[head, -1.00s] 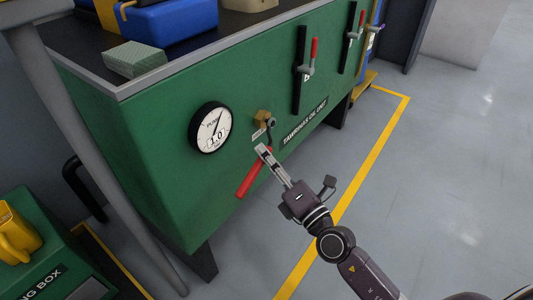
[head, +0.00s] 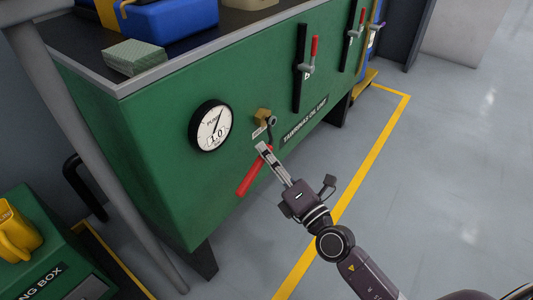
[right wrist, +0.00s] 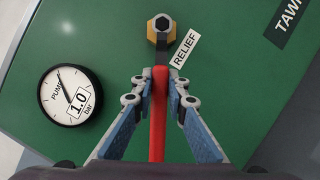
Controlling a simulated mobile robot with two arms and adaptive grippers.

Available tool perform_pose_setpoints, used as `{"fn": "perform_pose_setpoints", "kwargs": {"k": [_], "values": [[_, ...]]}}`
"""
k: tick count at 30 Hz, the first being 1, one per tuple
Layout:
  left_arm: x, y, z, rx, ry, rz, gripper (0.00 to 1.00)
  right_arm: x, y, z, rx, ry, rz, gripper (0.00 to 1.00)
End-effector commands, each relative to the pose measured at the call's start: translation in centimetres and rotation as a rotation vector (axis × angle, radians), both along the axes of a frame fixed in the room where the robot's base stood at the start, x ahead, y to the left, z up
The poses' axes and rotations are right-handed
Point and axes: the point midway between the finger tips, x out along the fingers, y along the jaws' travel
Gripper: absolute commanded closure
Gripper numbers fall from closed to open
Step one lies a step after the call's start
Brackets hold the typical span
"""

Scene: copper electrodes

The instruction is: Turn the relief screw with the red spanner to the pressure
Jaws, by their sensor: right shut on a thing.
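The red spanner (head: 250,178) hangs down from the relief screw on the green tank's front, its handle slanting to the lower left in the head view. My right gripper (head: 263,149) is shut on the upper part of the handle. In the right wrist view the red handle (right wrist: 158,120) runs between the two fingers (right wrist: 160,88). The spanner's dark head sits around the relief screw (right wrist: 162,24) in a brass fitting (head: 263,115). My left gripper is out of view.
A "RELIEF" label (right wrist: 185,50) is beside the screw. Two red-handled levers (head: 313,48) are farther right on the tank. A green box with a yellow object (head: 15,235) stands at lower left. The floor to the right is clear.

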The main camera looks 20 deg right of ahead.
Motion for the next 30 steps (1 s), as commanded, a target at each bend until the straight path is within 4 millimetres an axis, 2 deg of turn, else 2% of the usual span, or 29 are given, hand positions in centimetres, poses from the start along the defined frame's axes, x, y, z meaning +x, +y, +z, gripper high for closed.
{"fn": "perform_pose_setpoints", "kwargs": {"k": [11, 30], "values": [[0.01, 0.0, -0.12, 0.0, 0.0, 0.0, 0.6, -0.21, -0.27, 0.15, 0.011, -0.014, -0.028, 1.0], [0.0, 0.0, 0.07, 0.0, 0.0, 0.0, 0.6, -0.55, -0.43, 0.26, 0.0, 0.011, 0.02, 1.0]]}}
